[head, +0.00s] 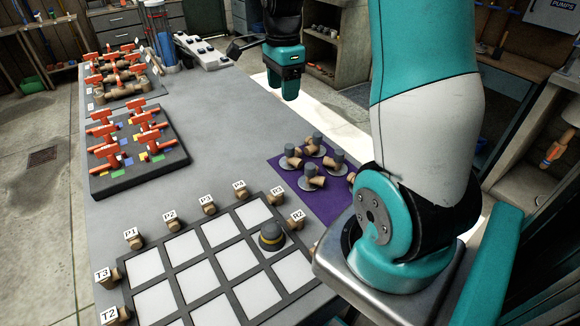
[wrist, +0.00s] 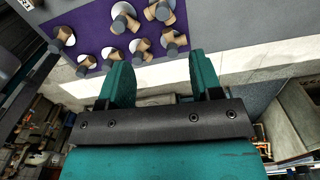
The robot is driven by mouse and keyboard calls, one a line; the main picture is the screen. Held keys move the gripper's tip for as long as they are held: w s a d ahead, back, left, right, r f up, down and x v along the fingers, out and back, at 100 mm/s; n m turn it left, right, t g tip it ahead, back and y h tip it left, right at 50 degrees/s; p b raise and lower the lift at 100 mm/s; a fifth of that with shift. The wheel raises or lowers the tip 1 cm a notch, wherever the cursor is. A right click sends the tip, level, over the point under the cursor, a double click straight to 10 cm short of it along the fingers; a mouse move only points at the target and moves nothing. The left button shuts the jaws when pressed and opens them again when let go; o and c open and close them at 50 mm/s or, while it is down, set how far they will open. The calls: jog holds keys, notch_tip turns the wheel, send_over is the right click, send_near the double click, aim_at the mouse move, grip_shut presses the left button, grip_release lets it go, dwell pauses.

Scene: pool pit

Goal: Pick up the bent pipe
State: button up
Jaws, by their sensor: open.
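Several bent pipes (head: 314,180), each with a tan arm and a grey end on a pale round base, stand on the purple mat (head: 330,209). They also show at the top of the wrist view (wrist: 142,46). Which one the task means, I cannot tell. The arm hides part of the mat's right side in the head view. My gripper (head: 288,92) is beyond the mat, above the far right edge of the table. In the wrist view its two teal fingers (wrist: 162,72) are apart with nothing between them, and the pipes lie beyond the fingertips.
A grid tray (head: 205,257) of white squares lies at the table's front, with a grey domed piece (head: 271,237) on it. Labelled tan fittings (head: 207,208) line its edges. A dark block of red-handled valves (head: 140,176) stands at left. The grey middle of the table (head: 220,125) is clear.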

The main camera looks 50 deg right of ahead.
notch_tip(320, 180, down, 2)
jog(key=d+m, duration=0.1)
jog(key=d, duration=0.1)
jog(key=p, duration=0.1)
send_over(290, 146)
notch_tip(290, 146, down, 10)
jog(key=shift+w+f, duration=0.1)
jog(key=shift+w, duration=0.05)
jog(key=shift+f+p, duration=0.9)
jog(key=shift+f, duration=2.05)
grip_shut()
jog(key=shift+r, duration=0.1)
